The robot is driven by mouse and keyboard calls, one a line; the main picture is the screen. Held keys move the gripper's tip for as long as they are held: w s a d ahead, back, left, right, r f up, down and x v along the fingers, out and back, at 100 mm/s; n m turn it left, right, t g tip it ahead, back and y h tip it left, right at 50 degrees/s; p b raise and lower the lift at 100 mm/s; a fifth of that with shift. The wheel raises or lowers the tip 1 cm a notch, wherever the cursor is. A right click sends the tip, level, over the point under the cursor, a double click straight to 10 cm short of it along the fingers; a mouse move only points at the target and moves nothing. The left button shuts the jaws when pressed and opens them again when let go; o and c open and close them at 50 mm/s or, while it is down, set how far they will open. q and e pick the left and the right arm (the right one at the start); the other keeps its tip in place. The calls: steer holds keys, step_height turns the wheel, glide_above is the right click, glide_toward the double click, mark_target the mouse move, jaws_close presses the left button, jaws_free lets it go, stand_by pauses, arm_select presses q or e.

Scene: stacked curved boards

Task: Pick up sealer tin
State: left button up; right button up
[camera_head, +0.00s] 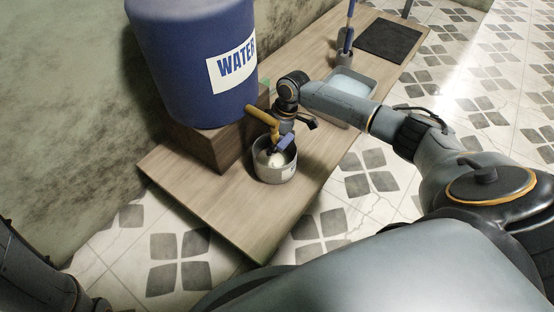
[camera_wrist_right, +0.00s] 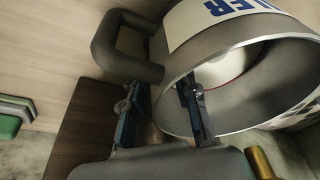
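The sealer tin (camera_head: 277,174) is a grey metal tin standing upright on the wooden table, under a yellow tap. Its open top shows a pale round patch inside. In the right wrist view the tin (camera_wrist_right: 235,45) shows a thick grey handle and a white label with blue letters ending in "ER". My right gripper (camera_head: 284,143) is at the tin's rim; its blue fingers show best in the right wrist view (camera_wrist_right: 160,110). They are apart, one outside the wall and one over the tin's opening. Whether they touch the wall is unclear. My left gripper is out of view.
A blue barrel (camera_head: 190,65) marked "WATER" stands on a brown wooden block (camera_head: 205,145) beside the tin. The yellow tap (camera_head: 262,116) is close to my right gripper. A tray (camera_head: 350,83) and a black mat (camera_head: 390,38) lie farther along the table (camera_head: 230,205). The table's near end is clear.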

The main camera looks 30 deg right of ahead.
steer(key=shift+f, duration=0.1)
jaws_close()
steer(key=shift+r+p, duration=0.25)
steer(key=shift+p, duration=0.05)
stand_by(0.4)
